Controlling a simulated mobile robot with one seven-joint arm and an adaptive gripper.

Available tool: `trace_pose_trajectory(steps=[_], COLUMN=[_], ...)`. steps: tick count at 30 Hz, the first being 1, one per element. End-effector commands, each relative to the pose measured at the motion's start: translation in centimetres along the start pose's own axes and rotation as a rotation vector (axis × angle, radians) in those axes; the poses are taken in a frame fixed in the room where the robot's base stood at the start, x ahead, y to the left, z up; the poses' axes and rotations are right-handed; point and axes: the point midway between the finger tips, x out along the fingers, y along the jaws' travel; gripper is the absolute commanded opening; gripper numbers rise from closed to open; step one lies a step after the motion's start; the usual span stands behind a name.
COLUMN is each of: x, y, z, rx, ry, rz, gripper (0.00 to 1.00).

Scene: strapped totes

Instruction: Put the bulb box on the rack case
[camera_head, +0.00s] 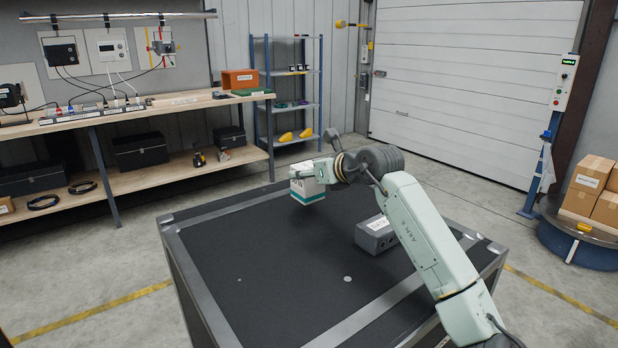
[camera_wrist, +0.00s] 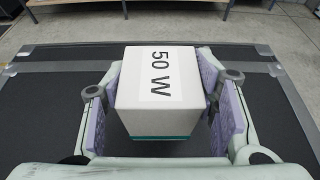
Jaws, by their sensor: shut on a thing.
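The bulb box (camera_head: 307,191) is a small white carton with a teal lower band, over the far part of a large black case. In the wrist view the bulb box (camera_wrist: 158,85) shows a "50 W" label and sits between both finger pads. My gripper (camera_head: 320,174) is shut on it; the gripper also shows in the wrist view (camera_wrist: 164,88). The black case with metal edging (camera_head: 270,262) looks like the rack case, its wide top mostly bare. I cannot tell whether the box touches that top.
A grey labelled box (camera_head: 376,234) lies on the case top at the right, beside my arm. A workbench (camera_head: 180,108) stands at the left and a shelf unit (camera_head: 291,90) at the back. Cartons (camera_head: 592,186) stand at the far right. The case top's left and middle are clear.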

Motion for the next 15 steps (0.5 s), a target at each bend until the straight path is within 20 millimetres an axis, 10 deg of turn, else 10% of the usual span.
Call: trace_pose_trajectory(steps=[15], x=[1.3], y=[-0.1], z=[-3.2], rx=[0.0], ry=[0.0], rz=[-0.001], gripper=[0.22])
